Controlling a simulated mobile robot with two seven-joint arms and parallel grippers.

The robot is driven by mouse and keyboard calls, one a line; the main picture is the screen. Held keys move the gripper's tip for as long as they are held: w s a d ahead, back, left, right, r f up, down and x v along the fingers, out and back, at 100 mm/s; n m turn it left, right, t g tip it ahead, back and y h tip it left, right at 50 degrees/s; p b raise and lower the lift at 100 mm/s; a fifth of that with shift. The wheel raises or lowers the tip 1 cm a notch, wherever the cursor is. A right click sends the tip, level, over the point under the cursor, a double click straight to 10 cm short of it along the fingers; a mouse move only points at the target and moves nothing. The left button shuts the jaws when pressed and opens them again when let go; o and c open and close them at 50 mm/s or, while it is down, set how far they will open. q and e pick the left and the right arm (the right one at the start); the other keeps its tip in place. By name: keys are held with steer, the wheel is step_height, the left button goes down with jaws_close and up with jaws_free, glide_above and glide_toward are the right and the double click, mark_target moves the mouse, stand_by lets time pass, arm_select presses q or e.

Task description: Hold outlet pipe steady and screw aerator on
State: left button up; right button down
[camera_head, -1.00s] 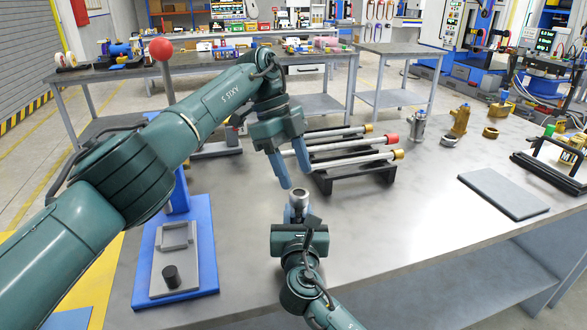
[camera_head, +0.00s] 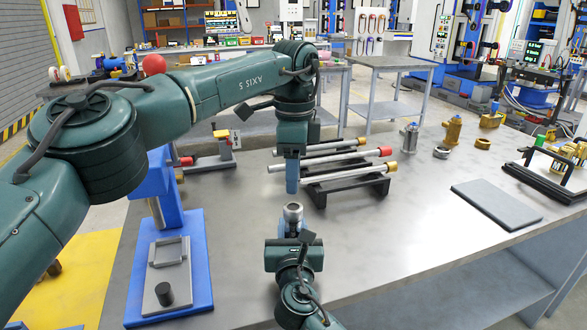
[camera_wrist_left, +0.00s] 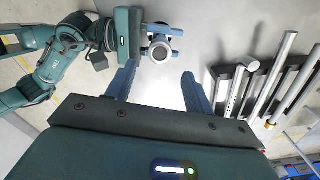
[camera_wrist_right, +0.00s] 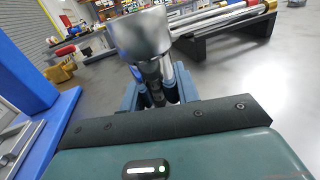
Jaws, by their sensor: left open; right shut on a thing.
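A short silver round piece (camera_head: 293,211), which looks like the aerator, stands upright in my right gripper (camera_head: 292,228), which is shut on it above the bench. It also fills the top of the right wrist view (camera_wrist_right: 140,32). My left gripper (camera_head: 292,178) is open and empty, pointing down behind and above that piece. In the left wrist view its fingers (camera_wrist_left: 158,88) are spread, with the silver piece (camera_wrist_left: 160,50) beyond them. Silver pipes (camera_head: 335,158) with gold or red ends lie on a black rack (camera_head: 345,188); I cannot tell which is the outlet pipe.
A blue fixture (camera_head: 200,262) with a grey plate stands at the left. A grey mat (camera_head: 497,204) lies at the right. Brass and silver fittings (camera_head: 452,130) stand at the back right. The bench between rack and mat is clear.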

mark_target(293, 205)
steer(key=shift+f, duration=0.1)
arm_select(q)
steer(key=shift+f, duration=4.05)
